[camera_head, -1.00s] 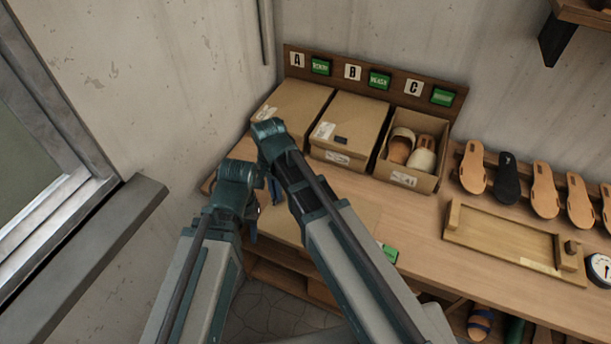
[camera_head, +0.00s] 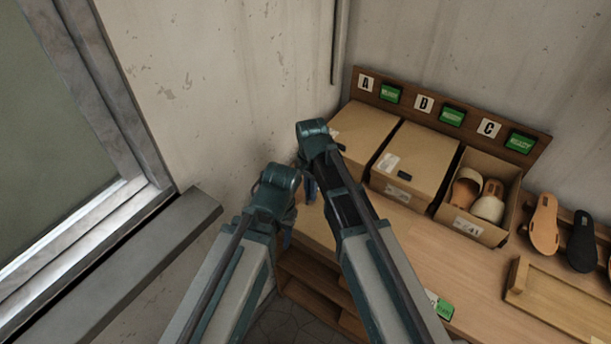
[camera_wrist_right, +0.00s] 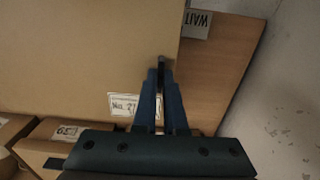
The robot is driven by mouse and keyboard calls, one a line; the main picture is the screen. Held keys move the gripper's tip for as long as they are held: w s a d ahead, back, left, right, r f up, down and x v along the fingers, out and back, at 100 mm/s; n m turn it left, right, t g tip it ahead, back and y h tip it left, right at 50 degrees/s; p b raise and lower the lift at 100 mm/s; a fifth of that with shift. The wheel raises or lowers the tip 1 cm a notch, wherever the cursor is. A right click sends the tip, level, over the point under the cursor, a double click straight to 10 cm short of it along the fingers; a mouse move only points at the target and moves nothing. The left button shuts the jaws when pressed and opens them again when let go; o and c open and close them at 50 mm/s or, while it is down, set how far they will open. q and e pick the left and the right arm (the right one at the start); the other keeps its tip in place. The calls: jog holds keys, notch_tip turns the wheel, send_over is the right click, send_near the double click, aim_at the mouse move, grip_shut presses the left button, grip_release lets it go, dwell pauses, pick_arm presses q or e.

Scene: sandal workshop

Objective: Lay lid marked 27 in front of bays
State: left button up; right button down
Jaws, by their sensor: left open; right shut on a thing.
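In the right wrist view a broad cardboard lid (camera_wrist_right: 85,50) fills the upper left. Its white label (camera_wrist_right: 122,104) starts "No. 2"; I cannot read the last digit surely. My right gripper (camera_wrist_right: 160,75) is shut on the lid's edge. In the head view my right gripper (camera_head: 309,188) is beside the left box, and my arm hides the lid there. My left gripper (camera_head: 288,238) is open, lower and to the left, its fingers partly hidden.
Bays A and B hold closed boxes (camera_head: 362,130) (camera_head: 425,155). Bay C holds an open box (camera_head: 470,228) with sandals. A green card (camera_head: 440,304) lies on the bench (camera_head: 455,275). A wooden tray (camera_head: 550,295) is at right. The wall and window ledge (camera_head: 110,270) bound the left.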

jog(key=w+a+f+b, duration=0.1)
jog(key=w, duration=0.3)
jog(key=w+a+f+b, duration=0.1)
jog(key=w+f+b, duration=0.1)
jog(key=w, duration=0.2)
jog(key=w+a+f+b, duration=0.1)
jog(key=w, duration=0.3)
jog(key=shift+a+f+b, duration=0.1)
jog(key=shift+f+b, duration=0.2)
jog(key=shift+f, duration=0.05)
jog(key=shift+f, duration=0.2)
jog(key=c, duration=1)
grip_release()
jog(key=shift+r, duration=0.2)
notch_tip(320, 180, up, 12)
jog(key=p, duration=1.2)
